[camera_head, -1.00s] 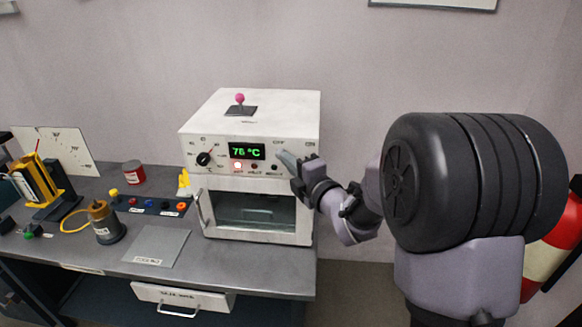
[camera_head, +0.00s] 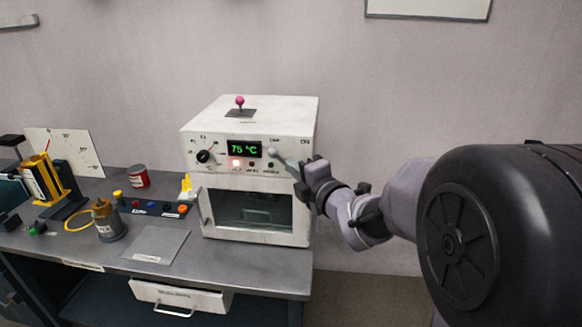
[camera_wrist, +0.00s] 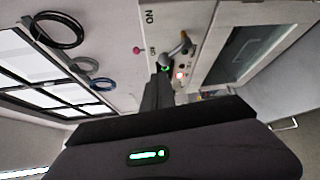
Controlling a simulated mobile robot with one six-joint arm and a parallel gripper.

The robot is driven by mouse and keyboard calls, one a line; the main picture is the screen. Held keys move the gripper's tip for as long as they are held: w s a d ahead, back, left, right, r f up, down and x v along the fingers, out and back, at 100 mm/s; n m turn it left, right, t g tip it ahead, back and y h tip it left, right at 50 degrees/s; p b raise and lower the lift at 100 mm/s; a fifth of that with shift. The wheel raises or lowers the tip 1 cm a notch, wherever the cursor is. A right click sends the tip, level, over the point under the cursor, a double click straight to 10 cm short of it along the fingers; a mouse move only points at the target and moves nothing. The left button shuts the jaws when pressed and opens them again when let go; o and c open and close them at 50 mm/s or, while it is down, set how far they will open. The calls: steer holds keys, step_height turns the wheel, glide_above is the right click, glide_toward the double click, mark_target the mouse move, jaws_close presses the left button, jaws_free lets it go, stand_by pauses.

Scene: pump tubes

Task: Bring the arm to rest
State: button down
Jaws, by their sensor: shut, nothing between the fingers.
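My gripper (camera_head: 285,162) is shut and empty, with its fingertips at the upper right of the oven's front panel, by the OFF/ON lever (camera_head: 272,152). In the wrist view the shut fingers (camera_wrist: 160,88) point toward the panel, and the grey lever (camera_wrist: 182,47) shows just beyond them. I cannot tell whether the fingertips touch it. The arm reaches in from the right of the head view. The white oven (camera_head: 250,112) shows a green 75 °C display (camera_head: 245,149) and a lit red lamp (camera_head: 235,163). Its glass door (camera_head: 247,212) looks shut.
The grey bench (camera_head: 215,256) holds a flat plate (camera_head: 157,244), a brass-topped pot (camera_head: 107,222), a red can (camera_head: 138,176) and a yellow device (camera_head: 42,180) to the oven's left. A drawer (camera_head: 180,296) sticks out below. Floor right of the bench is clear.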

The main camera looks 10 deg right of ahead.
steer(key=s+d+r+m+g+h+p, duration=0.1)
steer(key=s+d+m+h, duration=0.2)
steer(key=s+m, duration=0.25)
steer(key=s+d+m+g+h, duration=0.1)
steer(key=s+d+m+h, duration=0.2)
steer(key=s+m, duration=0.25)
steer(key=s+a+f+m+g+y, duration=0.1)
steer(key=s+a+f+m+g, duration=0.1)
steer(key=s+m, duration=0.3)
steer(key=s+a+f+m+g+y, duration=0.1)
steer(key=s+a+f+m+g, duration=0.1)
steer(key=s+m, duration=0.4)
steer(key=s+a+f+m+g+y, duration=0.1)
steer(key=s+a+m+g, duration=0.3)
steer(key=s, duration=0.7)
steer(key=shift+s+a+f+m, duration=0.2)
steer(key=shift+s+f+m, duration=0.2)
steer(key=shift+f+m, duration=0.35)
